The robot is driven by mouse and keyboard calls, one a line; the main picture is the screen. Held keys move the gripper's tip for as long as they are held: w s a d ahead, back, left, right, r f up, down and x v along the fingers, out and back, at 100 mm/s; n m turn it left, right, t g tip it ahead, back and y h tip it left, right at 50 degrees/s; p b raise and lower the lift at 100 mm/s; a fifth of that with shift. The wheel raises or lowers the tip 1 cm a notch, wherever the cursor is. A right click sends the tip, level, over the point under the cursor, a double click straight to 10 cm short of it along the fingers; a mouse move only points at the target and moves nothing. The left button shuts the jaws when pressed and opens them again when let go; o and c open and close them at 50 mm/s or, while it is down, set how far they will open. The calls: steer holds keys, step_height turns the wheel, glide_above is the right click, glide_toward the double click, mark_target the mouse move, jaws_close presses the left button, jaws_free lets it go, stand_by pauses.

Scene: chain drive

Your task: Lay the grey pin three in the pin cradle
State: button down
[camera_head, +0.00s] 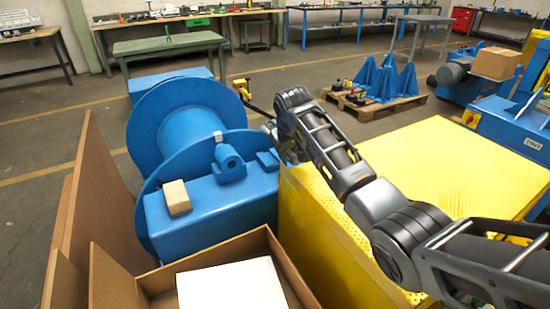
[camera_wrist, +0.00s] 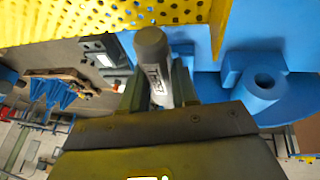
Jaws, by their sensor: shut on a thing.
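My gripper (camera_wrist: 158,88) is shut on a grey pin (camera_wrist: 152,55), a round rod with dark lettering that is too blurred to read surely. The pin points away from the wrist, its far end free between the finger tips. In the head view my gripper is mostly hidden behind my arm, beside the blue bench. A small blue notched block (camera_head: 268,160) on the bench looks like the pin cradle, though I cannot be sure. A blue hollow cylinder on a block (camera_head: 229,163) stands left of it and shows at the right of the wrist view (camera_wrist: 256,88).
A yellow perforated guard (camera_head: 315,210) stands close to my arm, and its mesh fills the top of the wrist view (camera_wrist: 120,18). A big blue spool (camera_head: 180,125) is behind the bench (camera_head: 215,205). A wooden block (camera_head: 177,198) lies on the bench; a cardboard box (camera_head: 170,285) is in front.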

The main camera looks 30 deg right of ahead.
steer(key=shift+w, duration=0.2)
steer(key=shift+f+b, duration=0.35)
steer(key=shift+f, duration=0.7)
steer(key=shift+f+b, duration=2.1)
steer(key=shift+f, duration=0.7)
steer(key=c, duration=0.8)
jaws_free()
steer(key=shift+f, duration=0.1)
steer(key=shift+s+f, duration=0.1)
